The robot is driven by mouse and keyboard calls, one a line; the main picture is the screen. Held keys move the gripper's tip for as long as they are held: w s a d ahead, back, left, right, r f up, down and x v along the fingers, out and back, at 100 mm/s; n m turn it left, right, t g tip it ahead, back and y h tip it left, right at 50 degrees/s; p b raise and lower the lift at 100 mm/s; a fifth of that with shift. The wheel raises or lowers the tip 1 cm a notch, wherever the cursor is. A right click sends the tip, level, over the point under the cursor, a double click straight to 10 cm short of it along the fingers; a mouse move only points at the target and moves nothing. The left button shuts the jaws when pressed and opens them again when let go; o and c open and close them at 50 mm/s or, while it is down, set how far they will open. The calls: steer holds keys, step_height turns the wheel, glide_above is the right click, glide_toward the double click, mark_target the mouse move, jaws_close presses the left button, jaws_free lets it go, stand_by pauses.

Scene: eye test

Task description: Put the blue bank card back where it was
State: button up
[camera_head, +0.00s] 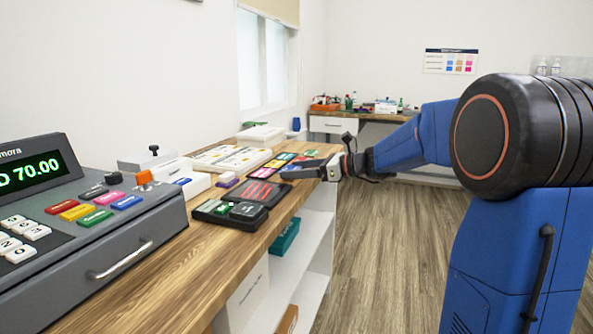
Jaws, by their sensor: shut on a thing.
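My gripper (308,170) reaches in from the right over the wooden counter, at the edge of a row of coloured cards. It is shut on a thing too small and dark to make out. A small blue patch (182,181), perhaps a card, shows at a white box left of the gripper. Several coloured cards (263,173) lie in dark holders beside and beyond the gripper, some of them blue. I cannot tell which one is the blue bank card, nor whether it is in my gripper.
A grey cash register (75,235) fills the left front of the wooden counter (150,285). A black card terminal (243,211) lies nearer than the gripper. White shelves (312,240) stand below the counter. Open floor (385,250) lies to the right. A cluttered bench stands at the back.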

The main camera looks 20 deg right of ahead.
steer(key=shift+f, duration=0.1)
steer(key=o, duration=0.7)
steer(key=shift+s+d+r, duration=0.2)
steer(key=shift+d, duration=0.05)
steer(key=v, duration=1.1)
